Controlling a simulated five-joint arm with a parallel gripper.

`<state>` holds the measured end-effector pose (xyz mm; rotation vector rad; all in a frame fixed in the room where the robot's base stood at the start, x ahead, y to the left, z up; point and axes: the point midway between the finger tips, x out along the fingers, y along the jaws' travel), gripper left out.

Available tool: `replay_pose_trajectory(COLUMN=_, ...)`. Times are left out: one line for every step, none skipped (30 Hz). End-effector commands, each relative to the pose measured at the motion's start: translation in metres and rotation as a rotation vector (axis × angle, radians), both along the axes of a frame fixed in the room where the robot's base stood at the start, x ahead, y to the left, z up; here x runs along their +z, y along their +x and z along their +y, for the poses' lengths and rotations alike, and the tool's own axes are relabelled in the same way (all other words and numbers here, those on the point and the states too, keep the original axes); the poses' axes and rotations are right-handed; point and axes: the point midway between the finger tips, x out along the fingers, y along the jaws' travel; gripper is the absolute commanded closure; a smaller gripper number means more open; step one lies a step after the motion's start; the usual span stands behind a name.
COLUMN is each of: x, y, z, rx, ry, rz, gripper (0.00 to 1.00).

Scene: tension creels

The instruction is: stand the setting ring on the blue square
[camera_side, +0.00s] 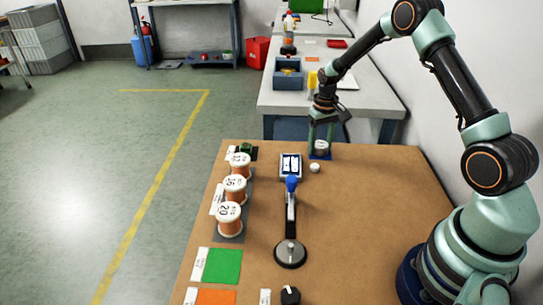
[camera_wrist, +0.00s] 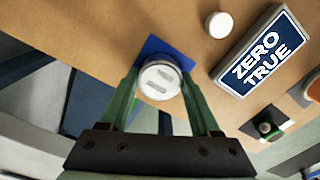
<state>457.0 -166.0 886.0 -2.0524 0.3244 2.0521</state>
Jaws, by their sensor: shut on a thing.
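My gripper (camera_side: 321,139) is pointing down at the far edge of the brown table, shut on the setting ring (camera_side: 321,147). In the wrist view the ring (camera_wrist: 160,79) is a round grey-white piece with two pale marks on top, between the green fingers (camera_wrist: 158,88). The blue square (camera_side: 319,157) lies right under the ring in the side view. Its blue edge (camera_wrist: 154,46) shows around the ring in the wrist view. The ring looks upright. I cannot tell whether its base touches the square or is slightly above it.
A "ZERO TRUE" block (camera_wrist: 262,50) and a small white button (camera_wrist: 219,25) stand close by. A blue-knobbed lever stand (camera_side: 290,252) is nearer the camera. Several numbered copper spools (camera_side: 229,219) line the left. Green (camera_side: 222,266) and orange (camera_side: 210,297) squares lie in front.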

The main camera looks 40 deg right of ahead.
Motion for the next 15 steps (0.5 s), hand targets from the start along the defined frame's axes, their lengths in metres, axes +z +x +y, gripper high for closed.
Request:
replay_pose_trajectory(x=-0.0003, y=0.0005, z=-0.0002, rx=0.000, ry=0.000, rz=-0.001, gripper=1.00)
replay_pose_trajectory(x=-0.0002, y=0.0005, z=-0.0002, rx=0.000, ry=-0.001, rz=-0.002, gripper=1.00)
replay_pose_trajectory(x=0.0000, y=0.0006, z=-0.0002, rx=0.000, ry=-0.001, rz=-0.002, gripper=1.00)
replay_pose_trajectory(x=0.0001, y=0.0006, z=-0.0002, rx=0.000, ry=-0.001, rz=-0.002, gripper=1.00)
replay_pose_trajectory(x=0.0002, y=0.0006, z=-0.0002, rx=0.000, ry=-0.001, rz=-0.002, gripper=1.00)
replay_pose_trajectory(x=0.0002, y=0.0006, z=-0.0002, rx=0.000, ry=-0.001, rz=-0.002, gripper=1.00)
replay_pose_trajectory(x=0.0001, y=0.0006, z=-0.0002, rx=0.000, ry=-0.001, rz=-0.002, gripper=1.00)
replay_pose_trajectory(x=-0.0003, y=0.0006, z=-0.0002, rx=0.000, ry=-0.001, rz=-0.002, gripper=1.00)
replay_pose_trajectory(x=-0.0014, y=0.0004, z=-0.0001, rx=0.000, ry=0.000, rz=-0.001, gripper=1.00)
replay_pose_trajectory(x=-0.0024, y=0.0004, z=-0.0001, rx=0.000, ry=0.000, rz=-0.001, gripper=1.00)
replay_pose_trajectory(x=-0.0032, y=0.0003, z=-0.0001, rx=0.000, ry=0.000, rz=0.000, gripper=1.00)
replay_pose_trajectory(x=-0.0030, y=0.0002, z=-0.0001, rx=0.000, ry=0.000, rz=0.000, gripper=0.21)
replay_pose_trajectory(x=-0.0029, y=0.0002, z=-0.0001, rx=0.000, ry=0.000, rz=0.000, gripper=0.10)
replay_pose_trajectory(x=-0.0029, y=0.0002, z=-0.0001, rx=0.000, ry=0.000, rz=0.000, gripper=0.06)
replay_pose_trajectory(x=-0.0028, y=0.0002, z=-0.0001, rx=0.000, ry=0.000, rz=0.000, gripper=0.06)
